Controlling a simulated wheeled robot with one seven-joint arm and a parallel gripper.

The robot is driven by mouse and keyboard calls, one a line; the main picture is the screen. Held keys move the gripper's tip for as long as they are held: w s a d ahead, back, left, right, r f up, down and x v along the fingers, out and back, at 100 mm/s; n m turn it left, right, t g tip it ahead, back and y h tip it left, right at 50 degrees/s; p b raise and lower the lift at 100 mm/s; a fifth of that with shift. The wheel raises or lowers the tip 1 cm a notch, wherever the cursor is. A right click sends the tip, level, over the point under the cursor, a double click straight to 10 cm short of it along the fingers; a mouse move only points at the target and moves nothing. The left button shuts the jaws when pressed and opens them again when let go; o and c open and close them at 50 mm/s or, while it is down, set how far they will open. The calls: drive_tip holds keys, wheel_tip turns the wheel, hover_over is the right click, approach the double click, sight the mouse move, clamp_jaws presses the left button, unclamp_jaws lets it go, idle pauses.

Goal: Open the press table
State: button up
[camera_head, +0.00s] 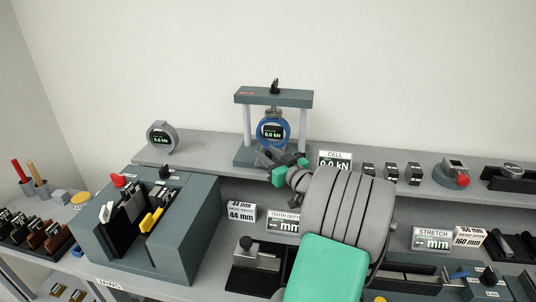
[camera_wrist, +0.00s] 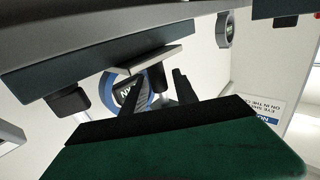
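The press (camera_head: 273,97) stands on the back shelf, with a dark crossbeam on two light columns and a black knob on top. A blue ring gauge (camera_head: 288,129) reading 0.0 kN hangs under the beam. My gripper (camera_head: 275,156) is at the foot of the press, in front of and just below the ring; it hides part of the base. In the wrist view the two dark fingers (camera_wrist: 159,75) stand apart with a gap between them. The blue ring (camera_wrist: 107,86) shows behind them, partly hidden. Whether a finger touches the press, I cannot tell.
A round gauge (camera_head: 162,138) stands left of the press. A "CELL" display (camera_head: 335,161) and small dark blocks are to its right. A large grey-blue fixture (camera_head: 196,245) with several handled tools fills the left bench. My arm covers the middle of the lower bench.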

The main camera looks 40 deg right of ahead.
clamp_jaws()
idle(1.1)
